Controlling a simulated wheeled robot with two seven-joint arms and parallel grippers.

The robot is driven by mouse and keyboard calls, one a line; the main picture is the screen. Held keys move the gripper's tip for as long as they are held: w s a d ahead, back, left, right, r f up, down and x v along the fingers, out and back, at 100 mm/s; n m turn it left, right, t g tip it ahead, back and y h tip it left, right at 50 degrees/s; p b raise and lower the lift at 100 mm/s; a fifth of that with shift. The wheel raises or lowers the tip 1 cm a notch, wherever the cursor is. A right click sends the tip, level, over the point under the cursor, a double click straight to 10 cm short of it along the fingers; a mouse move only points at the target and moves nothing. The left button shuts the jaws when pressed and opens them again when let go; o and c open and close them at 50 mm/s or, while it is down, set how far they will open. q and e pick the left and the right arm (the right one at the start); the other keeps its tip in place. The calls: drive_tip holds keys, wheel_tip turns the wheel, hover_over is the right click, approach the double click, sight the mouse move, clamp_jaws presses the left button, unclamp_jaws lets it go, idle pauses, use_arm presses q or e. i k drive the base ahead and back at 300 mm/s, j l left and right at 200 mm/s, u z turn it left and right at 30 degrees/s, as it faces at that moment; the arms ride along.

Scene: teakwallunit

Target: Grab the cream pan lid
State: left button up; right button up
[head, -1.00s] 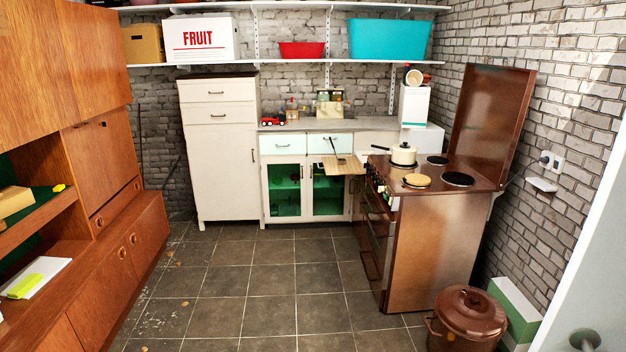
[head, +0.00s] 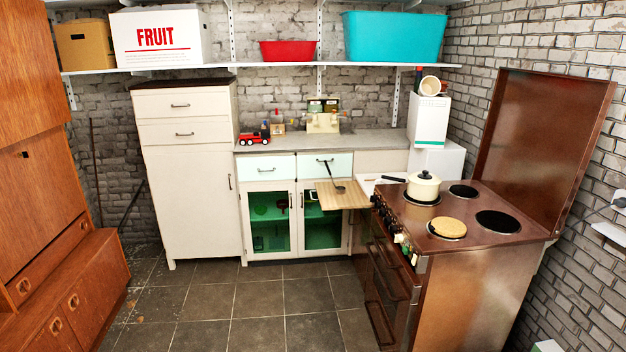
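A cream pan (head: 422,190) stands upright on a back-left burner of the brown stove, with a dark handle pointing left. Its cream lid (head: 424,177) sits on top of the pan and has a small dark knob. Neither of my grippers shows in the head view.
The brown stove (head: 470,283) has its lid raised at the back right. A round wooden board (head: 447,228) lies on its front-left burner. A pull-out wooden board (head: 341,196) with a ladle juts out left of the stove. The tiled floor (head: 258,303) ahead is clear.

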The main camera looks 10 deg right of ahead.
sight(425, 178)
drive_tip(key=i+j+z, duration=0.1)
drive_tip(key=i+z, duration=0.2)
drive_tip(key=i, duration=0.25)
drive_tip(key=i+j+z, duration=0.3)
drive_tip(key=i, duration=0.25)
drive_tip(key=i+j+z, duration=0.3)
drive_tip(key=i, duration=0.25)
